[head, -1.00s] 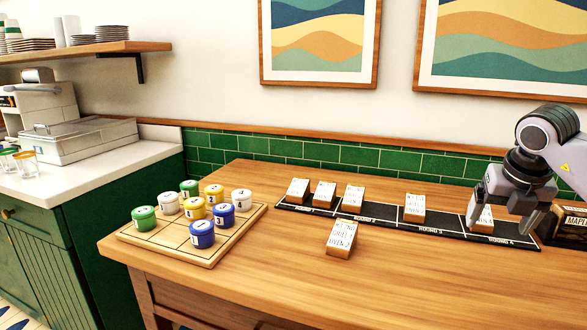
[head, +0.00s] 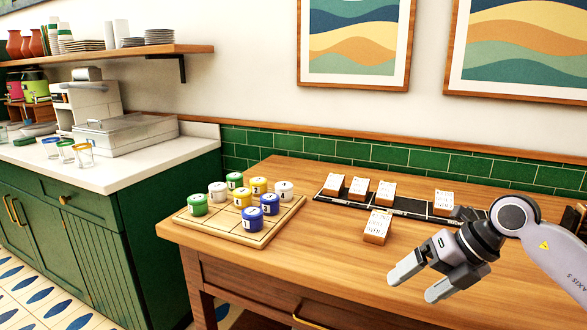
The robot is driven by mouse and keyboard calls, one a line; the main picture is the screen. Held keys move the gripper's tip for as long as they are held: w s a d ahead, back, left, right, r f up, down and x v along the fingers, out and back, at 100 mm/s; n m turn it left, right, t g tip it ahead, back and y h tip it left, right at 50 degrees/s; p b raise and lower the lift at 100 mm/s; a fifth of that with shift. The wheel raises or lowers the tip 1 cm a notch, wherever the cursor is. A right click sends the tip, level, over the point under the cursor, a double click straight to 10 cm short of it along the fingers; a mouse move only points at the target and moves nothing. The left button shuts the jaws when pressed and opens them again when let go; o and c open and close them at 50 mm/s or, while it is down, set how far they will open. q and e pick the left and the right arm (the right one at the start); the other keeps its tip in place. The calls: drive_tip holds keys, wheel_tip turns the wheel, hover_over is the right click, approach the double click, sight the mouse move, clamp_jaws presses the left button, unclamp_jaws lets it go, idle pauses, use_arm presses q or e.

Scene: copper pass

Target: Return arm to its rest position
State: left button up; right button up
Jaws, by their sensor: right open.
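My right gripper (head: 412,289) is open and empty, above the front part of the wooden table (head: 300,245). Its fingers point down and left, and its arm comes in from the right. It is apart from the lone wooden block with a white printed top (head: 377,227), which lies on the table in front of the black strip (head: 412,207). Several similar blocks (head: 359,188) stand on the strip. My arm hides the strip's right part. My left gripper is not in view.
A wooden board (head: 222,229) with several green, white, yellow and blue numbered pots stands on the table's left. A green cabinet (head: 150,225) with a white counter stands farther left. The table is clear between the board and the lone block.

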drive_tip(key=s+a+m+t+y+p, duration=0.1)
drive_tip(key=s+a+m+y, duration=0.15)
drive_tip(key=a+y, duration=0.45)
drive_tip(key=s+a+m+y+p, duration=0.1)
drive_tip(key=s+a+y, duration=0.25)
drive_tip(key=a, duration=0.45)
drive_tip(key=s+d+f+m+t+h+p, duration=0.1)
drive_tip(key=d+f+m+t+h, duration=0.35)
drive_tip(key=m, duration=0.65)
drive_tip(key=s+d+f+m+t+h+p, duration=0.1)
drive_tip(key=d+f+m+t+h, duration=0.1)
drive_tip(key=f+m+t+h, duration=0.55)
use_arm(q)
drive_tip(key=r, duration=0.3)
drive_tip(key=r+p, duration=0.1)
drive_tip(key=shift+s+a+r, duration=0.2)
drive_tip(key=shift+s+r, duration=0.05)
use_arm(e)
drive_tip(key=s+d+f+m+g+h, duration=0.2)
drive_tip(key=s+f+m+g, duration=0.3)
drive_tip(key=s+f+m, duration=0.5)
drive_tip(key=s+d+f, duration=0.1)
drive_tip(key=s, duration=0.2)
drive_tip(key=shift+s+f+g, duration=0.2)
drive_tip(key=shift+g, duration=0.2)
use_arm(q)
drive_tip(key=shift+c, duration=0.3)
use_arm(e)
drive_tip(key=shift+c, duration=0.3)
